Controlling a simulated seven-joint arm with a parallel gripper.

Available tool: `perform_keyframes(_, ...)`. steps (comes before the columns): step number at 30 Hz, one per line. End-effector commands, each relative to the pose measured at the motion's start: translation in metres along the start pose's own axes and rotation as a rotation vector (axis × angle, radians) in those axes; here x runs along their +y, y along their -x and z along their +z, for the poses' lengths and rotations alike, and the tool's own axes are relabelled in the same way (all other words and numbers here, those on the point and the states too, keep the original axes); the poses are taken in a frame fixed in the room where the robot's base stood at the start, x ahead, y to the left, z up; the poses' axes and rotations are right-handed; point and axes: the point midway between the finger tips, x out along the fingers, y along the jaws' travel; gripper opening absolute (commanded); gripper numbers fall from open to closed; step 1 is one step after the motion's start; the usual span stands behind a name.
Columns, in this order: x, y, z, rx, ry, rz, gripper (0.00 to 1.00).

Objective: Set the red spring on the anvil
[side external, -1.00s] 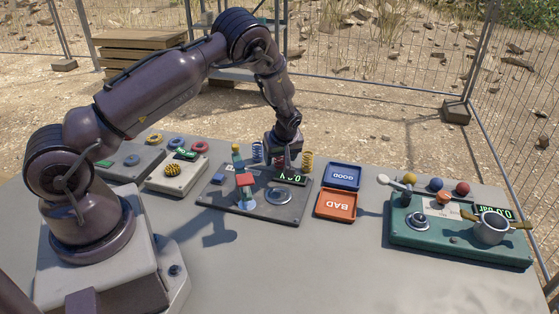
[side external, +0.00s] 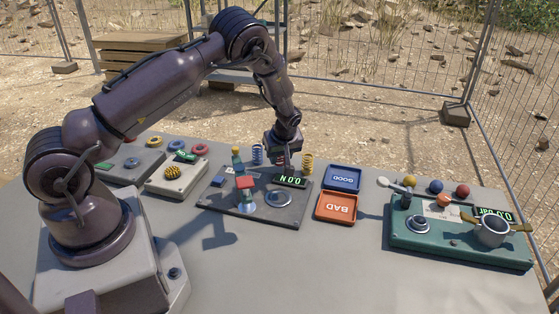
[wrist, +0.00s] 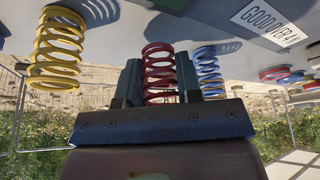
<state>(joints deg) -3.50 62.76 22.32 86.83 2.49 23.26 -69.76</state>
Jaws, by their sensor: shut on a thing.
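My gripper (side external: 281,158) is shut on the red spring (wrist: 158,72), with one finger on each side of it in the wrist view. In the side view the spring is small and mostly hidden at the fingers. I cannot tell whether it still touches the board. A round metal disc (side external: 278,198), which looks like the anvil, lies bare on the dark board (side external: 225,205), in front of and below my gripper. The green display (side external: 291,181) is between them.
A blue spring (side external: 257,154) and a yellow spring (side external: 307,162) stand close on either side of my gripper. A press with a red block (side external: 246,182) stands left of the disc. The blue GOOD tray (side external: 344,178) and orange BAD tray (side external: 336,207) are to the right.

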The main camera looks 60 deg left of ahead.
Motion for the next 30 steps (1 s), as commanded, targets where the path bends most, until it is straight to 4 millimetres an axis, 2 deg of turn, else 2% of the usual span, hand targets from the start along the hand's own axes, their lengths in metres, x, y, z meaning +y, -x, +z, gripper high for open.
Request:
perform_keyframes(3,0.001,0.025,-0.011,0.002,0.004,0.004,0.10)
perform_keyframes(9,0.000,0.060,-0.025,0.000,0.002,0.003,0.10)
perform_keyframes(14,0.008,0.080,-0.022,0.001,-0.020,0.014,0.10)
perform_keyframes(17,0.017,0.096,-0.002,0.001,-0.069,0.027,0.10)
perform_keyframes(20,0.015,0.109,0.031,-0.001,-0.123,0.028,0.10)
perform_keyframes(24,-0.007,0.121,0.075,-0.003,-0.137,0.020,0.10)
perform_keyframes(27,-0.027,0.123,0.091,-0.003,-0.106,0.009,0.10)
perform_keyframes(30,-0.043,0.119,0.093,-0.002,-0.053,-0.006,0.10)
